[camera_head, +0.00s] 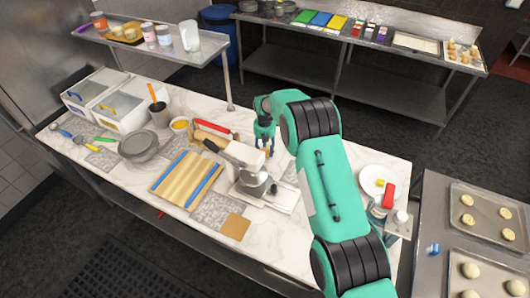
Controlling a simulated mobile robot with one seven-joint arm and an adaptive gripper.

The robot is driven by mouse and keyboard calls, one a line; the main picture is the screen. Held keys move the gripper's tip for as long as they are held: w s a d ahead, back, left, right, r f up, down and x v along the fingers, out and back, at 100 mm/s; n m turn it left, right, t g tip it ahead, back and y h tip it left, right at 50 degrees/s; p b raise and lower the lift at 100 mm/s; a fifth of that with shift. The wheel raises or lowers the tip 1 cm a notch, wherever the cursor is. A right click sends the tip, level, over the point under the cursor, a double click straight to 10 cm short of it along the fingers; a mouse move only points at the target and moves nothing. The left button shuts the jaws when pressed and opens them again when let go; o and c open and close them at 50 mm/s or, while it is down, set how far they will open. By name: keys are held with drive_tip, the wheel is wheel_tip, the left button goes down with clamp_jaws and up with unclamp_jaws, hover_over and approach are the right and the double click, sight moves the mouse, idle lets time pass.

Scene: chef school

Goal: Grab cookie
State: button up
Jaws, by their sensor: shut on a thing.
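My gripper (266,146) is over the far middle of the white marble counter, just behind the stand mixer. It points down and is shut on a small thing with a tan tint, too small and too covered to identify. Pale round cookies lie on a grey baking tray (463,235) at the right, among them one cookie (467,200) near its far left corner. A second tray (456,291) below it holds more. Other small round baked pieces (462,50) sit on a tray on the back table.
The stand mixer (244,168) stands close in front of my gripper. A striped cutting board (187,180), a grey bowl (138,146) and white bins (122,106) are to the left. A white plate (371,178) is right of my arm. A raised shelf (140,31) overhangs the back left.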

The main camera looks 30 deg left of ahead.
drive_tip(key=shift+r, duration=0.1)
wheel_tip(320, 180, up, 10)
drive_tip(key=b, duration=0.1)
idle(0.7)
